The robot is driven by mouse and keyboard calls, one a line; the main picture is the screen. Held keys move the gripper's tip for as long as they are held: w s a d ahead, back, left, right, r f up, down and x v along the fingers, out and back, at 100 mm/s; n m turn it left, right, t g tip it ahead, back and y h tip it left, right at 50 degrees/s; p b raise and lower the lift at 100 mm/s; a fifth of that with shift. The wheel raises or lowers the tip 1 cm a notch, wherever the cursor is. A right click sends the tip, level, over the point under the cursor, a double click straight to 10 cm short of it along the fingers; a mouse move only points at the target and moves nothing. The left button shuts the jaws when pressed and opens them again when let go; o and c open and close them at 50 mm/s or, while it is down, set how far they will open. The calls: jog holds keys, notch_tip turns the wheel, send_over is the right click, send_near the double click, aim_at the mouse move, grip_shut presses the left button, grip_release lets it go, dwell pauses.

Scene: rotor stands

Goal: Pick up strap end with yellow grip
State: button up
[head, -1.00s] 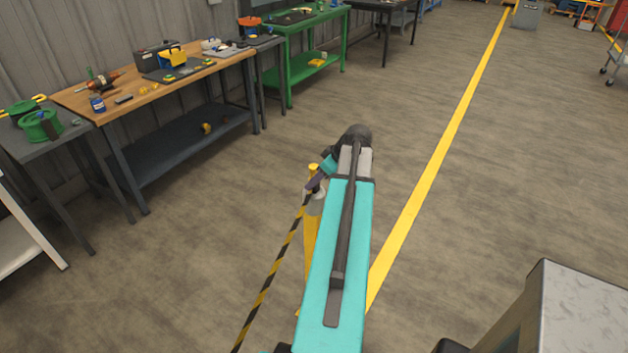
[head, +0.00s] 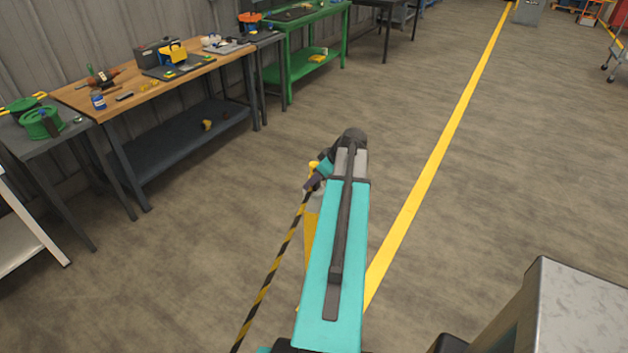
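A black-and-yellow striped strap (head: 268,285) runs from the bottom edge of the head view up to the top of a yellow post (head: 311,238). A small yellow piece (head: 314,165) shows at the strap's upper end, just above my gripper; it may be the yellow grip. My gripper (head: 307,188) is at the post's top, left of my teal arm, and overlaps the strap's end. Its dark fingers are small and partly hidden, so I cannot tell whether they are open or shut on the strap end. My arm covers the right side of the post.
A wooden workbench (head: 215,65) with tools stands at the left, with a grey table (head: 70,133) nearer and a green bench (head: 305,70) farther back. A yellow floor line (head: 433,165) runs right of my arm. A grey box-like surface (head: 575,310) fills the lower right. The middle floor is clear.

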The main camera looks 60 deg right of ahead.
grip_shut()
jog(key=shift+r, duration=0.2)
jog(key=shift+r+b, duration=0.95)
jog(key=shift+r, duration=0.4)
jog(key=shift+s+r, duration=0.15)
jog(key=shift+s, duration=0.2)
jog(key=s+r+b, duration=0.1)
jog(key=s+b, duration=0.4)
jog(key=s, duration=1)
jog(key=shift+s+r, duration=0.2)
jog(key=shift+r, duration=0.15)
jog(key=shift+w+a, duration=0.1)
jog(key=shift+w, duration=0.1)
